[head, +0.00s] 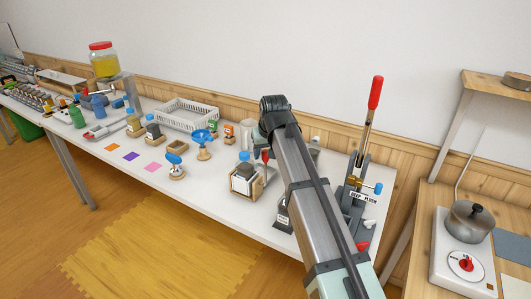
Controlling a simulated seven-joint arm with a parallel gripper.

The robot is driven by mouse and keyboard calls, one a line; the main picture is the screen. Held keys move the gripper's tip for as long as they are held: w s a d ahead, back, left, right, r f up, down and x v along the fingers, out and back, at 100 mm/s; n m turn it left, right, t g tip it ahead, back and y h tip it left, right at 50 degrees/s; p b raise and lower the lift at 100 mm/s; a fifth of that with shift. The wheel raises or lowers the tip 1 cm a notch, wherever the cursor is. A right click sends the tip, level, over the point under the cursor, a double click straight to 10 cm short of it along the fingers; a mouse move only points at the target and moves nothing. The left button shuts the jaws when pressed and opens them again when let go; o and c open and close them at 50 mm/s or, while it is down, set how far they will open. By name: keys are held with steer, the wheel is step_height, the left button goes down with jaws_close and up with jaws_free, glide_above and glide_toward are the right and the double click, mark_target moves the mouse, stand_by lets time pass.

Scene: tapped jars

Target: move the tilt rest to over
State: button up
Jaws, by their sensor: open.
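No part is clearly readable as the tilt rest, so I cannot tell which it is. A wooden holder (241,187) near the table's front edge carries a dark bottle with a blue cap (244,156). A red-tipped lever (265,156) stands beside it. A jar of yellow contents with a red lid (104,65) stands raised on a grey support (131,93) at the far left. My arm (312,190) reaches up from the lower right, ending in view at a dark joint.
A tall red-handled lever device (363,150) stands at the table's right end. A white basket (187,113) is at the back. Blue-topped stands (204,140) and coloured squares (131,156) lie between. A pot (470,221) sits on a hotplate at right. The front-left table strip is fairly clear.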

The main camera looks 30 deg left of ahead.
steer(key=shift+a+f, duration=0.1)
steer(key=shift+f, duration=0.25)
jaws_close()
stand_by(0.3)
